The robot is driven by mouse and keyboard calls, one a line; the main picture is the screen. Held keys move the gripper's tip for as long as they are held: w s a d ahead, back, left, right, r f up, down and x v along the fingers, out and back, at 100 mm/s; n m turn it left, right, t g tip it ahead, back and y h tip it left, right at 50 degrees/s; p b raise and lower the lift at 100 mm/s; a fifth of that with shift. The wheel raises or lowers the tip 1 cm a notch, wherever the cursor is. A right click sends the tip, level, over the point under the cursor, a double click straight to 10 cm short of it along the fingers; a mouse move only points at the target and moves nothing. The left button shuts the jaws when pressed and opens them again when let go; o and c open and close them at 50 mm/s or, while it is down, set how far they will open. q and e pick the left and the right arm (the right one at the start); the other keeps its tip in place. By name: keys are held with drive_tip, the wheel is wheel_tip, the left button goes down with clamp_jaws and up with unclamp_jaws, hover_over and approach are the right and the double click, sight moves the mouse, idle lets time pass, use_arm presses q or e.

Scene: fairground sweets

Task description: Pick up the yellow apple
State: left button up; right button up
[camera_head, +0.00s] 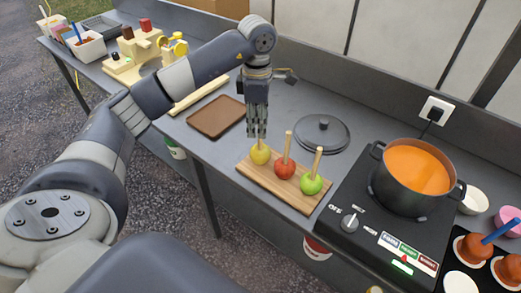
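The yellow apple (260,155) sits at the left end of a wooden board (243,176) on the grey counter. Beside it on the board are a red apple (285,169) and a green apple (311,185), each with an upright wooden stick. My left gripper (257,134) points down directly above the yellow apple, its fingertips close to the top of the apple. The fingers hide where this apple's stick would be. I cannot tell whether they are closed on a stick or touch the apple. My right gripper is out of view.
A black lid (321,133) lies behind the board. A pot of orange liquid (416,178) stands on a black cooker (352,247) to the right. A brown tray (216,117) lies to the left. The counter's front edge runs close to the board.

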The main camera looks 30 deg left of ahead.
sight(260, 148)
use_arm(q)
drive_tip(key=shift+f, duration=0.3)
drive_tip(key=shift+d+f+p, duration=0.2)
drive_tip(key=shift+f+p, duration=0.15)
drive_tip(key=shift+p, duration=0.05)
wheel_tip(260, 148, down, 3)
drive_tip(key=shift+s+d+f+p, duration=0.1)
drive_tip(key=shift+d+f+p, duration=0.1)
drive_tip(key=shift+p, duration=0.45)
drive_tip(key=shift+f, duration=0.45)
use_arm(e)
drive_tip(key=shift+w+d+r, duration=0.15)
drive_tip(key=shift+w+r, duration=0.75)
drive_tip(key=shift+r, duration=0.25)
use_arm(q)
drive_tip(key=shift+c, duration=0.3)
clamp_jaws()
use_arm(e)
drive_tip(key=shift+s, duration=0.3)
